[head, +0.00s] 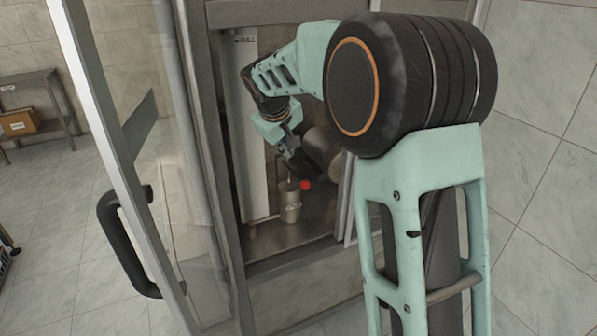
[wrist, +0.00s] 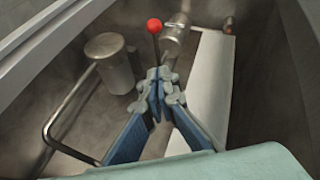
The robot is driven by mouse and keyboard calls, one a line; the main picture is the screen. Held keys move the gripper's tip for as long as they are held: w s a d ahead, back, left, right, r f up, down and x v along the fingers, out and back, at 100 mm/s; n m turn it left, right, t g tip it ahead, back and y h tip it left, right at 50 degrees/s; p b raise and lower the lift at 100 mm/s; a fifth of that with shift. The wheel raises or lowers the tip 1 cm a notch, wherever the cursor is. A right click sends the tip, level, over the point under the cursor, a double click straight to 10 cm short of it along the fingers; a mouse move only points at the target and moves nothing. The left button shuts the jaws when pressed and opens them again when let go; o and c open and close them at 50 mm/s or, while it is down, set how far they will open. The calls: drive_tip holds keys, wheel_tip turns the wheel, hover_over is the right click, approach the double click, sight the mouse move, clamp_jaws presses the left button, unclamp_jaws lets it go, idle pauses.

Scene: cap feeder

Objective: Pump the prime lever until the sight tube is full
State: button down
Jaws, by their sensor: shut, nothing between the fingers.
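The prime lever shows as a red ball knob (head: 305,185) inside the open cabinet. In the wrist view the red knob (wrist: 154,25) sits on a thin dark rod just beyond my fingertips. My gripper (wrist: 160,75) is shut and empty, its fingertips close to the rod's lower end; I cannot tell whether they touch it. In the head view my gripper (head: 303,168) points down into the cabinet, just above the knob. I cannot make out the sight tube or its level in either view.
A small metal cylinder (head: 290,202) with a bent pipe (wrist: 50,130) stands on the cabinet floor. A white panel (head: 247,130) is at the cabinet's left. The glass door (head: 125,150) with a black handle stands open at left. A box (head: 18,123) sits on a far shelf.

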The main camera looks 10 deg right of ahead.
hover_over(301, 181)
drive_tip(key=s+a, duration=0.2)
drive_tip(key=a, duration=0.1)
wheel_tip(301, 181, down, 9)
drive_tip(key=d+f, duration=0.2)
drive_tip(key=shift+s+d+f, duration=0.1)
drive_tip(key=shift+s+f, duration=0.2)
drive_tip(key=shift+s, duration=0.1)
wheel_tip(301, 181, down, 9)
drive_tip(key=t+y+b, duration=0.1)
drive_tip(key=t+b, duration=0.3)
drive_tip(key=b, duration=1.9)
drive_tip(key=shift+s+m, duration=0.3)
drive_tip(key=shift+m, duration=0.1)
drive_tip(key=shift+d, duration=0.1)
